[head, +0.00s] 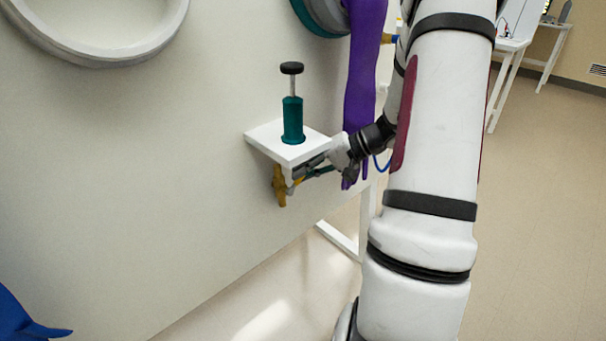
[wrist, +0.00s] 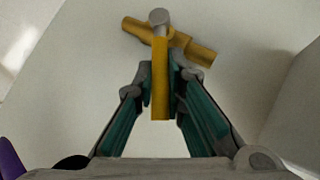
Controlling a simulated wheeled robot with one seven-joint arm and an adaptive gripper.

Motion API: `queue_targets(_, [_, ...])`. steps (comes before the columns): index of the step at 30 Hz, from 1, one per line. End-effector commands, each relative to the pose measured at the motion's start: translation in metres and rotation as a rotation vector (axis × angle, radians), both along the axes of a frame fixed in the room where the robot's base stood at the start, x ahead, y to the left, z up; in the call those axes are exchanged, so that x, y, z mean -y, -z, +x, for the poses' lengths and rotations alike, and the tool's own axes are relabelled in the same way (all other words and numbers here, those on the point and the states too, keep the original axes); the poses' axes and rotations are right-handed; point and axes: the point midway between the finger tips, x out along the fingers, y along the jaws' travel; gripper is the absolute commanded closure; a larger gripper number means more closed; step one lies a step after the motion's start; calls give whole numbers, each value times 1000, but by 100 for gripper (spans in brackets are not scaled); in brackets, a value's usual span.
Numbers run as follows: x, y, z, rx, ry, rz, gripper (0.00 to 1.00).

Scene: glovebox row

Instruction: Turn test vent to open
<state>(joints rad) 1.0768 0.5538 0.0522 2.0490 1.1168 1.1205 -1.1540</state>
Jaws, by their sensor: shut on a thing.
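The test vent is a yellow valve (head: 279,186) low on the pale wall panel, just under a small white shelf; the shelf and my gripper partly hide it in the head view. In the wrist view its yellow body (wrist: 198,51) runs slanting from upper left to lower right, with a grey round stem on top. Its yellow lever (wrist: 160,98) runs from the stem down the picture, at an angle to the body. My gripper (wrist: 161,82) is shut on the lever, one teal finger on each side. In the head view my gripper (head: 308,175) reaches in from the right.
The white shelf (head: 262,137) holds a teal cylinder with a black knob (head: 292,108) right above my gripper. A purple glove (head: 364,80) hangs close beside my wrist. A grey port ring (head: 95,58) is at upper left, a blue glove (head: 25,322) at lower left. Floor at right is clear.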

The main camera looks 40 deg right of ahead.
Motion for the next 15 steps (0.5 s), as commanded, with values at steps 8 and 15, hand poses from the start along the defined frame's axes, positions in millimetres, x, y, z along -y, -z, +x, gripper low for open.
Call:
queue_targets(8, [2,2,-2,-5,3,-3,80])
queue_targets(15, [1,1,-1,-3,2,-1,68])
